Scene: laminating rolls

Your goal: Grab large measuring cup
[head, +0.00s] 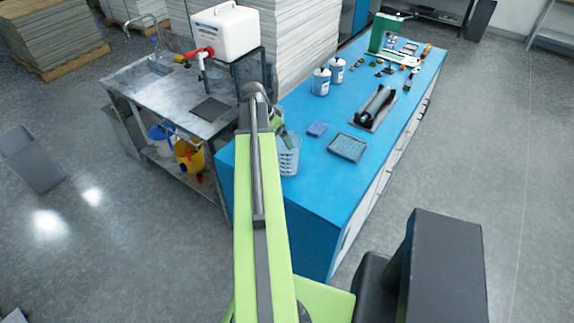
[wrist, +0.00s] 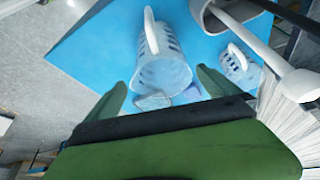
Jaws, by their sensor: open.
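The large measuring cup (wrist: 165,72) is clear with dark blue markings and a pale handle. In the wrist view it shows in the upper middle, its wide mouth turned toward me, on the blue worktop. My gripper (wrist: 163,90) is open, with one green finger to the left of the cup's mouth and one to the right; I cannot tell whether either touches it. A smaller clear cup (wrist: 236,66) with similar markings stands to the right of the right finger. In the head view a clear marked cup (head: 288,158) shows at the near left worktop edge, partly hidden by my arm.
The blue worktop (head: 318,200) also bears a shallow tray (head: 347,147), a blue block (head: 317,129), a dark roller on a plate (head: 376,106) and two white bottles (head: 321,82). A grey sink bench (head: 150,90) with a white tank (head: 225,32) stands to the left.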

